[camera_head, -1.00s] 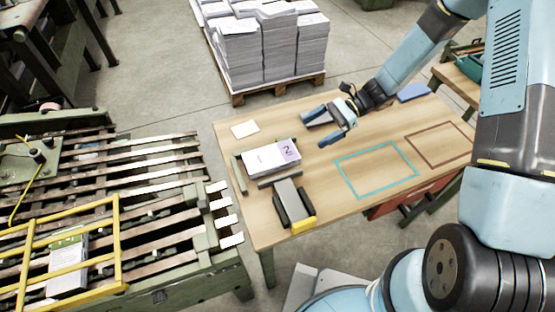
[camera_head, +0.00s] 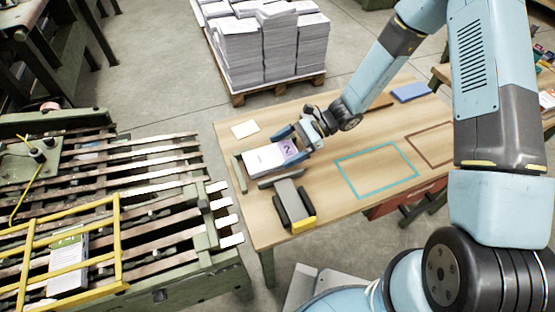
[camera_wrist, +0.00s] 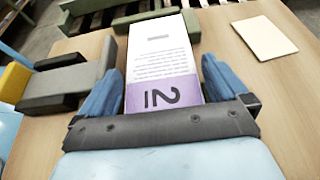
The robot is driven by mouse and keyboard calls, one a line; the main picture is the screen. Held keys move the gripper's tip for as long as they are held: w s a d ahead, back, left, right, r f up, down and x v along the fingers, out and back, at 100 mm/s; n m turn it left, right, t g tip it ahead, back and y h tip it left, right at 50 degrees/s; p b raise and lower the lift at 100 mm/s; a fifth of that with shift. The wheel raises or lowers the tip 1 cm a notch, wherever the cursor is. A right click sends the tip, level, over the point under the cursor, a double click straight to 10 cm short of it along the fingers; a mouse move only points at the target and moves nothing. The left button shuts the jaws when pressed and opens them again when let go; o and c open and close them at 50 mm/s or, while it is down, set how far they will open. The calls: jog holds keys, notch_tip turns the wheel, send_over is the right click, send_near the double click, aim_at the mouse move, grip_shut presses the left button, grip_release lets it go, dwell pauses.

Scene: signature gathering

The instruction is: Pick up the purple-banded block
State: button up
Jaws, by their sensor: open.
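The purple-banded block (camera_head: 264,159) is a white printed block with a purple band marked "2" at its right end. It lies on the wooden table near its left side. In the wrist view the block (camera_wrist: 161,60) points away from me, its purple band nearest. My gripper (camera_head: 290,143) is at the band end of the block. In the wrist view my gripper (camera_wrist: 165,80) is open, one blue finger on each side of the band, with a gap on both sides. The block's underside is hidden.
Green-grey stops (camera_head: 240,173) edge the block's left and front sides. A grey device with a yellow end (camera_head: 303,224) stands in front. A cream pad (camera_head: 245,129) lies behind. Teal (camera_head: 376,170) and brown outlines mark clear table to the right.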

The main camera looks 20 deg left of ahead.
jog(key=shift+x, duration=1.15)
jog(key=shift+c, duration=0.4)
jog(key=shift+w, duration=0.1)
jog(key=c, duration=0.9)
